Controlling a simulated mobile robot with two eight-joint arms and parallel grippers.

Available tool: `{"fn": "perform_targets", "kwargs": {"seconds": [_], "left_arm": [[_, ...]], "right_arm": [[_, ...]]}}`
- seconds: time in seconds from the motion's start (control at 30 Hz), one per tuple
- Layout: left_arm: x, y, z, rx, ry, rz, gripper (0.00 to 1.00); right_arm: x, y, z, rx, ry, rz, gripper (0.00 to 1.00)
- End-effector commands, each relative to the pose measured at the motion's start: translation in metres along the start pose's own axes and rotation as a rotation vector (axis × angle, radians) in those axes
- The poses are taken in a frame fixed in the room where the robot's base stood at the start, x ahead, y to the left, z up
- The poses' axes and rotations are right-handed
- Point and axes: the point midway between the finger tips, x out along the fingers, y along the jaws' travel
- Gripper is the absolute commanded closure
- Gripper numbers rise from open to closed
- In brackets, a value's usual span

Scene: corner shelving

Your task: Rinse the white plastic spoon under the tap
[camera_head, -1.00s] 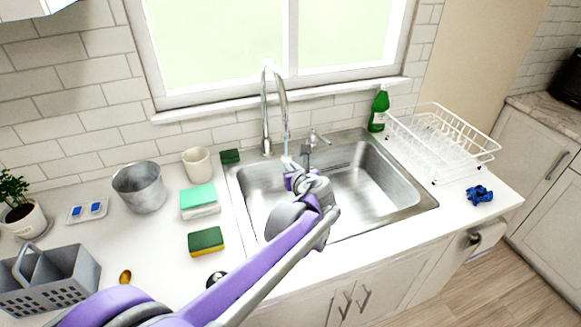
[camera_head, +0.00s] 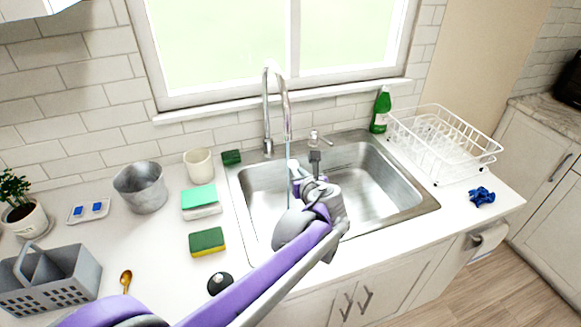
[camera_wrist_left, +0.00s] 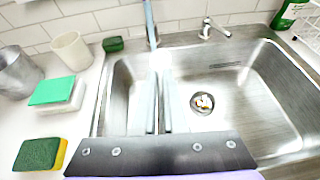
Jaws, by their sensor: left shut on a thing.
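My left gripper (camera_head: 296,182) is over the sink (camera_head: 366,192), just under the tap (camera_head: 267,110). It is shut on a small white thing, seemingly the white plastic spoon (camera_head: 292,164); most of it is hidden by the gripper. A thin bluish stream of water (camera_head: 288,145) falls from the spout and passes at or beside the white thing; I cannot tell whether it touches it. In the left wrist view the two fingers (camera_wrist_left: 160,105) point at the tap, with a bright white patch at their tips. My right gripper is not in view.
Left of the sink are sponges (camera_head: 207,242), a cup (camera_head: 198,162), a metal bucket (camera_head: 142,187), a grey caddy (camera_head: 45,280) and a golden spoon (camera_head: 126,279). Right are a green bottle (camera_head: 381,110), a dish rack (camera_head: 440,145) and a blue cloth (camera_head: 481,196).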

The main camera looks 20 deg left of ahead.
Motion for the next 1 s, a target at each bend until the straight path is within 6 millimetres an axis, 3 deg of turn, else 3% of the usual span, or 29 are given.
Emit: {"fn": "perform_targets", "kwargs": {"seconds": [0.6, 1.0], "left_arm": [[-0.046, 0.006, -0.019, 0.0, 0.0, 0.0, 1.0], [-0.052, 0.008, -0.022, -0.001, 0.0, 0.0, 1.0]], "right_arm": [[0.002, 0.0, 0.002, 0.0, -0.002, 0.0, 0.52], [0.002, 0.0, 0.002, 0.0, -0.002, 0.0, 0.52]]}}
